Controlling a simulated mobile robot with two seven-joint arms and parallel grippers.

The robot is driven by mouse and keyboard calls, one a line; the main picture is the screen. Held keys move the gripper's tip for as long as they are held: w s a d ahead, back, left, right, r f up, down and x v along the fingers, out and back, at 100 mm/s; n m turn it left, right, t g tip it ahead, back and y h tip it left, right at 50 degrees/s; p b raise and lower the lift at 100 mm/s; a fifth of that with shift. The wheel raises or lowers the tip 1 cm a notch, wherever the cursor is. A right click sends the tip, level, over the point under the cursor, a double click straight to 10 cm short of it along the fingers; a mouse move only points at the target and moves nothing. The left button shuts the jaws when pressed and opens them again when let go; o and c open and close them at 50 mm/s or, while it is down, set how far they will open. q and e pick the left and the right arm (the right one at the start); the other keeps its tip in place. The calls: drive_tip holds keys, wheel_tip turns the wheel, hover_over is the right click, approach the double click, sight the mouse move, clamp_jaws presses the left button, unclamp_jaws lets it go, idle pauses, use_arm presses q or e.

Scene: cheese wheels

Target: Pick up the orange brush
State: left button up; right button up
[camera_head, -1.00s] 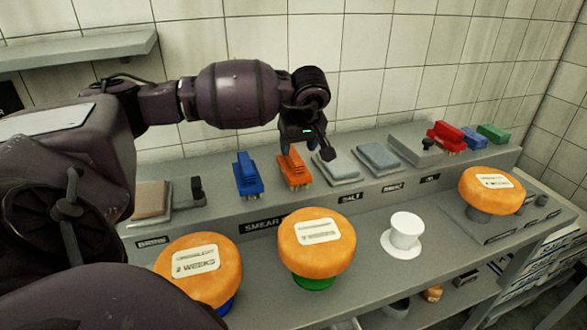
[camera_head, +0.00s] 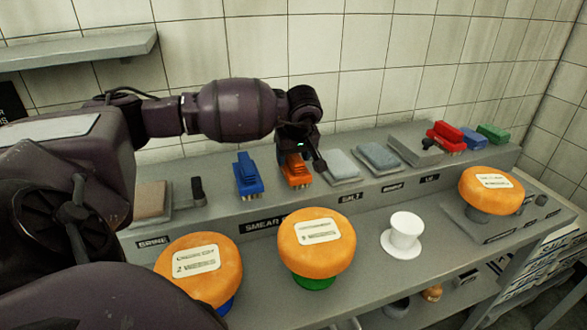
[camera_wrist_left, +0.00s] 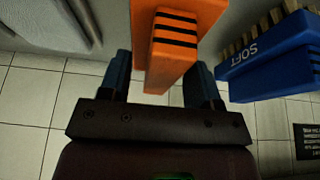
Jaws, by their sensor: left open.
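The orange brush (camera_head: 296,172) stands on the raised back shelf, just right of the blue brush (camera_head: 248,175). My left gripper (camera_head: 295,153) is over the orange brush from above, and its fingers partly hide the brush's top. In the left wrist view the orange brush (camera_wrist_left: 178,35) has its handle between the two open fingers of my left gripper (camera_wrist_left: 160,80). A gap shows beside the handle. The blue brush, marked SOFT, lies close beside the right finger in that view (camera_wrist_left: 272,62). My right gripper is not seen.
Grey pads (camera_head: 341,167) lie right of the orange brush. Red (camera_head: 446,135), blue and green brushes stand farther right. Cheese wheels (camera_head: 316,240) on stands and a white stand (camera_head: 403,234) are on the lower counter in front. A tiled wall is behind.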

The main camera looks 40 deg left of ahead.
use_arm(q)
drive_tip(key=shift+f, duration=0.15)
clamp_jaws()
idle(0.4)
wheel_tip(320, 180, up, 20)
drive_tip(key=shift+r, duration=0.25)
drive_tip(key=c, duration=0.6)
unclamp_jaws()
drive_tip(key=c, duration=0.3)
